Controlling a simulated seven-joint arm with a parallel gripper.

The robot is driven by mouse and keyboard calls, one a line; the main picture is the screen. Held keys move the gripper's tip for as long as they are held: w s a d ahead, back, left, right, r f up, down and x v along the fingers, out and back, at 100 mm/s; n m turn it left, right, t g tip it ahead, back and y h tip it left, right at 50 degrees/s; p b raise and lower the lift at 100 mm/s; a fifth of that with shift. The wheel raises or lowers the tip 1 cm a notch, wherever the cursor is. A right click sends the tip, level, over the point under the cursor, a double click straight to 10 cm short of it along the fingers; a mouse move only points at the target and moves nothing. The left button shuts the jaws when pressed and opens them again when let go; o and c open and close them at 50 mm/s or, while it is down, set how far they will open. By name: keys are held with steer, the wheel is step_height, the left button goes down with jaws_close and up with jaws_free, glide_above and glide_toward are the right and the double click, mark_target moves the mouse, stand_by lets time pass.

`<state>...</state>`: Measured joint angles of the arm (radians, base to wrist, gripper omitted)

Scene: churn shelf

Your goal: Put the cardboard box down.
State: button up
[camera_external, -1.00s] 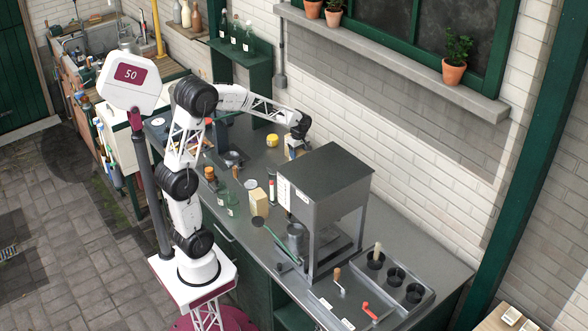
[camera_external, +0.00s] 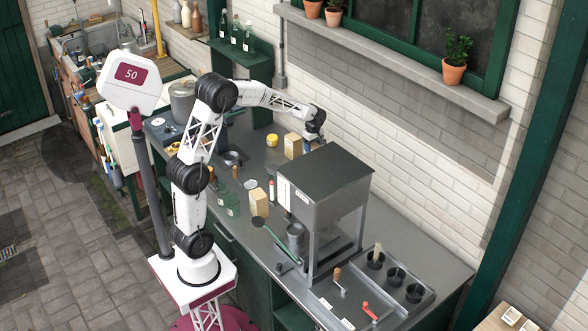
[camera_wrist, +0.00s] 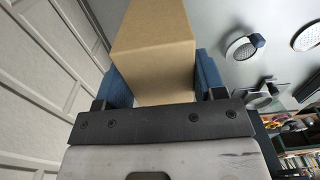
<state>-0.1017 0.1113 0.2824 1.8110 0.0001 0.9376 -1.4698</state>
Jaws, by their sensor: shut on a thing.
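The cardboard box (camera_wrist: 154,50) is plain tan and fills the upper middle of the wrist view. My gripper (camera_wrist: 155,75) is shut on it, with a blue finger against each side. In the external view my gripper (camera_external: 313,138) is over the back of the counter, by the brick wall and behind the metal machine. A tan box (camera_external: 293,146) shows just left of it. I cannot tell whether this is the held box or another one. The underside of the held box is hidden.
The metal machine (camera_external: 322,176) stands close in front of my gripper. A yellow-lidded jar (camera_external: 272,140), a small pale carton (camera_external: 260,202) and green bottles (camera_external: 228,203) stand on the counter (camera_external: 412,252). The wall (camera_external: 355,125) rises close behind.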

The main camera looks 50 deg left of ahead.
steer(key=shift+f, duration=1.85)
steer(key=o, duration=1.3)
step_height(320, 180, up, 12)
